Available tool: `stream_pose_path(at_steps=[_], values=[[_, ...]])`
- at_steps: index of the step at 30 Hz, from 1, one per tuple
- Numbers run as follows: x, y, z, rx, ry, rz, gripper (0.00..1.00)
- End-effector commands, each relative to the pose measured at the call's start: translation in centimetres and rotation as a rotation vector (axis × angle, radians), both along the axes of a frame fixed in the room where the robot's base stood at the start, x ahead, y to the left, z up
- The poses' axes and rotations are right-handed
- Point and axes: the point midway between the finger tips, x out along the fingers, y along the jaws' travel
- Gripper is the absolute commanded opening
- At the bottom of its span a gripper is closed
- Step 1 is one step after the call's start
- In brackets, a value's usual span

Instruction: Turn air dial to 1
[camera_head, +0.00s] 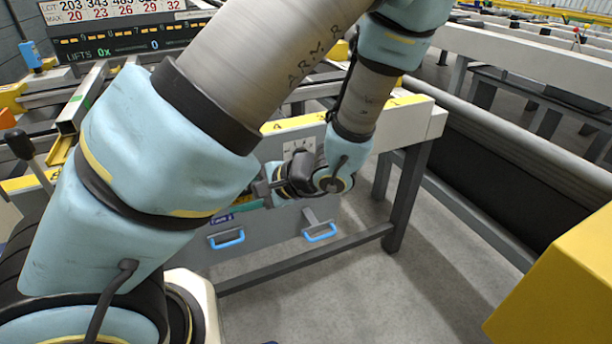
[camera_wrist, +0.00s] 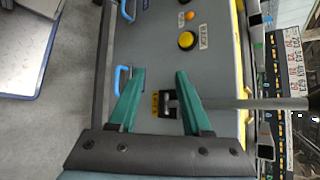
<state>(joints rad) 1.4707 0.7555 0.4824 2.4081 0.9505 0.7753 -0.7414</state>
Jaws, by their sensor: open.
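My gripper (camera_wrist: 158,82) shows in the wrist view as two teal fingers spread apart, with nothing held between them. In the head view my gripper (camera_head: 244,207) is in front of the grey panel, partly hidden by my arm. Beyond and between the fingers in the wrist view is a small black fitting (camera_wrist: 171,103) with a yellow label beside it; I cannot tell whether it is the air dial. A white marked plate (camera_head: 298,146) on the panel shows above my wrist in the head view, partly covered. No dial pointer or number can be read.
The panel carries blue handles (camera_head: 226,239) (camera_head: 320,232) and a yellow button (camera_wrist: 187,40). A grey rod (camera_wrist: 260,103) crosses the wrist view's right side. A black-knobbed lever (camera_head: 20,145) stands at left. A yellow block (camera_head: 560,285) is at lower right.

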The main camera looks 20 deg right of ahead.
Motion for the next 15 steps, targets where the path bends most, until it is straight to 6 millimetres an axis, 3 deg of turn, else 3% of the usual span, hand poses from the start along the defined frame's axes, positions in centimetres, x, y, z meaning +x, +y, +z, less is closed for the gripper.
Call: stream_pose_path(at_steps=[1, 9, 15], values=[[0.2, -1.7, -1.3, 0.050, -0.049, -0.096, 0.49], [-0.1, -11.9, -1.8, 0.194, -0.341, -0.549, 0.49], [-1.9, -17.1, -1.4, 0.217, -0.477, -0.751, 0.49]])
